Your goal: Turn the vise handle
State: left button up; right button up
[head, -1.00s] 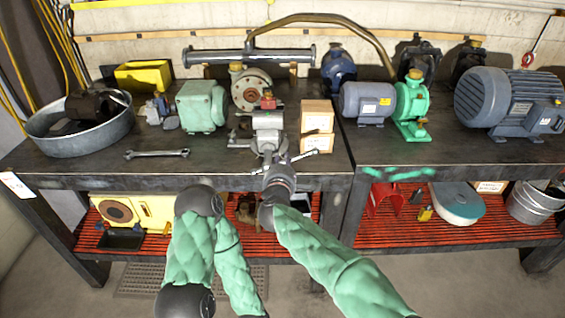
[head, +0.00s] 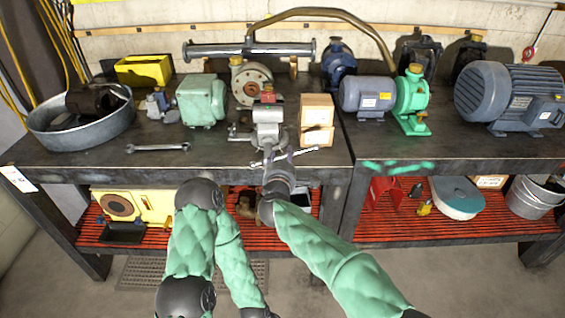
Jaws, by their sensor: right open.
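The grey vise (head: 268,128) stands at the front edge of the left workbench, with a red part on top. Its handle (head: 304,151) is a thin light metal bar, slightly tilted, lower on the left and higher on the right. My right gripper (head: 277,162) is at the front of the vise, in line with the middle of the handle. It is open; its fingers are small and partly blend with the vise screw, so I cannot tell whether they touch the bar. My left arm is folded at the lower middle; its gripper is out of the picture.
Two stacked cardboard boxes (head: 317,112) stand close right of the vise. A wrench (head: 158,148) lies on the bench to the left, near a round metal pan (head: 80,125). A green motor (head: 202,101) stands behind left. The lower shelf (head: 400,232) is red.

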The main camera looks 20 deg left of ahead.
jog(key=shift+s+r, duration=0.25)
jog(key=shift+s, duration=0.2)
jog(key=v, duration=1.1)
jog(key=shift+f, duration=0.25)
jog(key=shift+d, duration=0.1)
jog(key=w+d+f+n+g+h+p, duration=0.1)
jog(key=w+d+f+n+g+p, duration=0.15)
jog(key=d+f+n, duration=0.5)
jog(key=w+d+f+n+g+p, duration=0.15)
jog(key=w+d+f+n, duration=0.3)
jog(key=f+n, duration=0.6)
jog(key=s+d+f+n+g, duration=0.4)
jog(key=s+d+f+n, duration=0.2)
jog(key=d+f+n, duration=0.5)
jog(key=s+d+f+n+g+p, duration=0.1)
jog(key=s+f+n+g, duration=0.1)
jog(key=s+n, duration=0.3)
jog(key=s+d+f+n+g+y+p, duration=0.1)
jog(key=s+f+n, duration=0.4)
jog(key=s, duration=0.5)
jog(key=s+d+f+n+g+p, duration=0.1)
jog(key=s+f+n+g, duration=0.3)
jog(key=s, duration=0.4)
jog(key=shift+s+d+n, duration=0.2)
jog(key=shift+d+n, duration=0.4)
jog(key=shift+d, duration=0.3)
